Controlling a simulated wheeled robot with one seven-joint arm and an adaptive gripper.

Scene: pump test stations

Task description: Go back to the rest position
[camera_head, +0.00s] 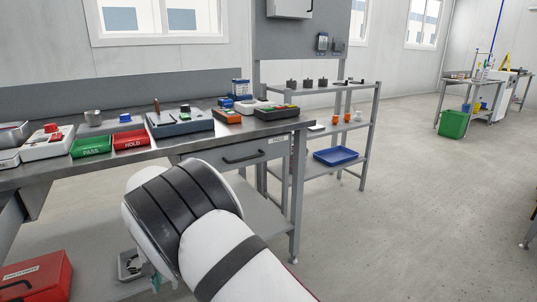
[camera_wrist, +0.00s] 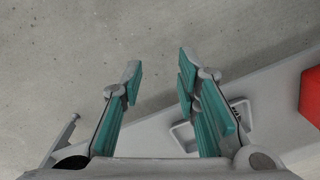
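My gripper (camera_wrist: 158,82) shows in the wrist view with its two green-padded fingers spread well apart and nothing between them. It points down over the grey concrete floor (camera_wrist: 60,50). In the head view my white and black arm hangs in front of the workbench (camera_head: 255,130). Most of my gripper is hidden behind the arm there; a bit of green shows low, near the bench's lower shelf.
A green PASS tray (camera_head: 91,146), a red HOLD tray (camera_head: 131,139) and several test devices stand on the bench. A red case (camera_head: 38,278) is low at left. A grey rack (camera_head: 372,125) holds a blue tray (camera_head: 336,156).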

